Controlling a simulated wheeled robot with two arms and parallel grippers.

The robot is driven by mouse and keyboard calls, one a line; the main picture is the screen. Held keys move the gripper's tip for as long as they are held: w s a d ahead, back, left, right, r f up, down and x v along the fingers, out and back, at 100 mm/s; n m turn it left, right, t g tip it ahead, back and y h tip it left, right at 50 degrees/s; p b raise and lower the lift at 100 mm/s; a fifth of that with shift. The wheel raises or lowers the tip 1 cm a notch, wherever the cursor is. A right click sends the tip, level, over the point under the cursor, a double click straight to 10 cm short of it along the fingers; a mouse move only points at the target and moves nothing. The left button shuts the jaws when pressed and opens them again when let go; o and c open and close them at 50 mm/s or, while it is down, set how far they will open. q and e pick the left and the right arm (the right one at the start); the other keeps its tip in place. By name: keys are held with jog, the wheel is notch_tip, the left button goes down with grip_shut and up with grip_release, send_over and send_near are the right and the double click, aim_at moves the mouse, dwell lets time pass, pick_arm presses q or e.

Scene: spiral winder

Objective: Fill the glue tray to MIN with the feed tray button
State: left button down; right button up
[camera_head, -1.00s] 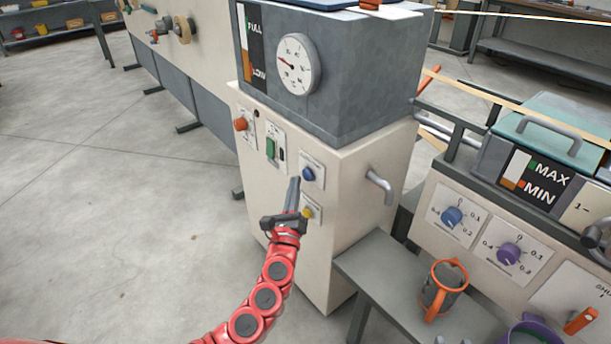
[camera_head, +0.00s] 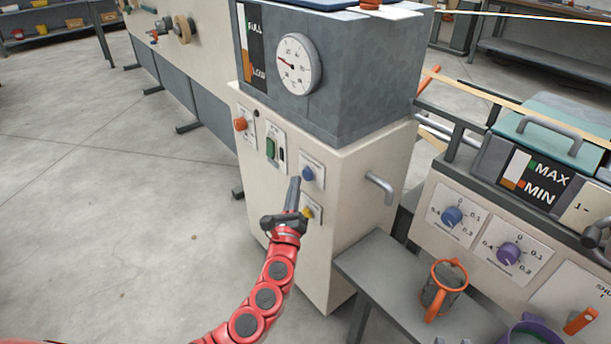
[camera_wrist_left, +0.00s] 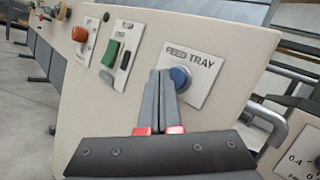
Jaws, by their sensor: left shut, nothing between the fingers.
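The blue feed tray button (camera_head: 308,174) sits on a white plate on the front of the cream cabinet (camera_head: 345,200). In the left wrist view the button (camera_wrist_left: 180,78) is under the label "FEED TRAY". My left gripper (camera_head: 295,181) is shut and empty, its tips just left of the button; its fingers also show in the wrist view (camera_wrist_left: 162,72). I cannot tell whether they touch the panel. The glue tray (camera_head: 545,150) has a teal lid and a gauge (camera_head: 531,178) marked MAX and MIN, with orange at its lower part. My right gripper is out of view.
A yellow button (camera_head: 308,212) is below the blue one, partly behind my gripper. A green switch (camera_head: 271,148) and an orange knob (camera_head: 240,124) are to the left. A pipe handle (camera_head: 379,187) sticks out at right. An orange-rimmed jug (camera_head: 444,287) stands on the grey shelf.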

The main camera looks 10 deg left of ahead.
pick_arm(q)
jog(key=shift+w+d, duration=0.1)
jog(key=shift+w+d, duration=0.15)
jog(key=shift+w, duration=0.05)
jog(key=shift+w+d, duration=0.25)
jog(key=shift+w, duration=0.05)
dwell(0.7)
dwell(2.6)
jog(key=shift+s+a, duration=0.5)
jog(key=shift+s, duration=0.15)
jog(key=s+a, duration=0.1)
jog(key=s, duration=0.1)
jog(key=s+a, duration=0.2)
jog(key=shift+p, duration=0.35)
